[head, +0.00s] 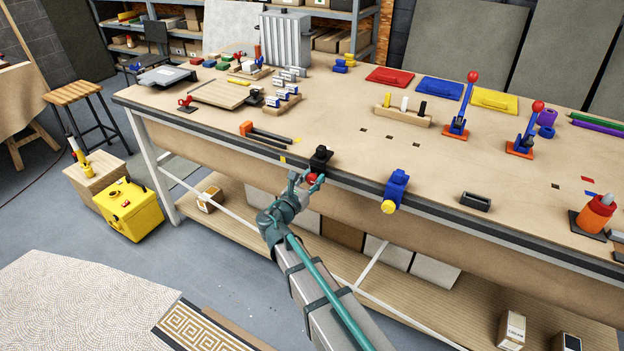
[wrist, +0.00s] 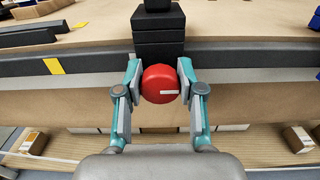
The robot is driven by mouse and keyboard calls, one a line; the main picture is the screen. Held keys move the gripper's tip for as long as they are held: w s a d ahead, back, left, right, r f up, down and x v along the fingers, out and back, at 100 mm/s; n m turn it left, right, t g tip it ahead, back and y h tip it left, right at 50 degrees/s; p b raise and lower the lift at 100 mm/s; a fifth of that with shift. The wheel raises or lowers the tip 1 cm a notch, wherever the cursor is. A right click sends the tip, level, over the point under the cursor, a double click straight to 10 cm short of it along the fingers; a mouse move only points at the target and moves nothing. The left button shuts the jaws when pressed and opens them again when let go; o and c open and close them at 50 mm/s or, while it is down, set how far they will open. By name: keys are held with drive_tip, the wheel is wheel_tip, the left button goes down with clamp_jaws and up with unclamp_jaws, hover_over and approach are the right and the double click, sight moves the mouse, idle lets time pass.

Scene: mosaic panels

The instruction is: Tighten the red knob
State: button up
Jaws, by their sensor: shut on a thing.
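The red knob (head: 312,179) sits on the front of a black block-shaped fixture (head: 320,158) at the table's front edge. In the wrist view the red knob (wrist: 160,84) is round, with a short white mark lying level on its right half. The black fixture (wrist: 158,35) rises behind it. My gripper (head: 305,182) is at the knob from the front. In the wrist view my gripper (wrist: 160,82) has one finger on each side of the knob, shut on it. The knob's rear side is hidden.
A blue fixture with a yellow knob (head: 394,192) stands to the right on the same edge. An orange-headed hammer (head: 262,132) lies to the left. A small dark tray (head: 475,201) is further right. A lower shelf (head: 450,275) runs under the table (head: 350,110).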

drive_tip(key=shift+f+m+b, duration=0.15)
drive_tip(key=shift+m+b, duration=0.15)
drive_tip(key=shift+b, duration=0.7)
drive_tip(key=m+b, duration=0.1)
drive_tip(key=b, duration=0.1)
drive_tip(key=m+b, duration=0.2)
drive_tip(key=shift+f+m, duration=0.2)
drive_tip(key=shift+m, duration=0.1)
drive_tip(key=m+b, duration=0.3)
drive_tip(key=b, duration=0.2)
drive_tip(key=shift+d+m, duration=0.1)
drive_tip(key=shift+m, duration=0.2)
drive_tip(key=m+b, duration=0.3)
drive_tip(key=b, duration=0.1)
drive_tip(key=shift+m+b, duration=0.3)
drive_tip(key=m+b, duration=0.6)
drive_tip(key=b, duration=0.2)
drive_tip(key=shift+f, duration=0.15)
drive_tip(key=m+b, duration=0.3)
drive_tip(key=shift+m+b, duration=1.7)
drive_tip(key=shift+m, duration=0.1)
drive_tip(key=shift+r, duration=0.2)
